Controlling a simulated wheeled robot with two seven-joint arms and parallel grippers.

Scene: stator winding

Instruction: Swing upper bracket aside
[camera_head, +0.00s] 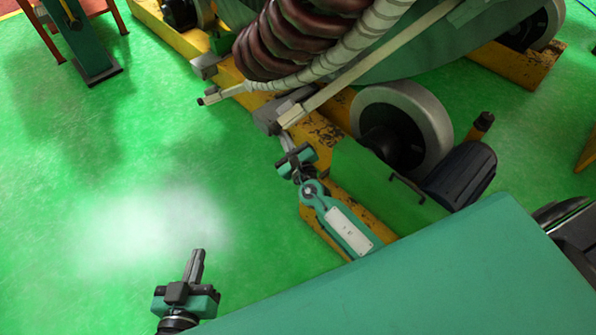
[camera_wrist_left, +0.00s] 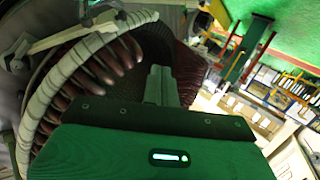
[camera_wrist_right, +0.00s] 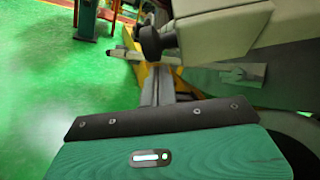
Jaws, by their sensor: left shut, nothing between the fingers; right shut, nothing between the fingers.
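A long pale bar that looks like the upper bracket (camera_head: 365,66) runs diagonally along the winding, its squared lower end above a yellow frame. In the right wrist view, a large pale block close to the camera (camera_wrist_right: 222,32) may be that end. The stator winding (camera_head: 290,45) has dark red coils and a pale wrapped rim; it also fills the left of the left wrist view (camera_wrist_left: 105,70). My right gripper (camera_head: 286,141) is shut and empty just below the bar's end; contact is unclear. My left gripper (camera_head: 198,254) is shut and empty, over bare floor.
A thin pale arm with a dark tip (camera_head: 228,93) sticks out left of the winding. The yellow frame (camera_head: 318,132), a large grey wheel (camera_head: 432,112) and a dark motor (camera_head: 462,175) lie beside my right arm.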

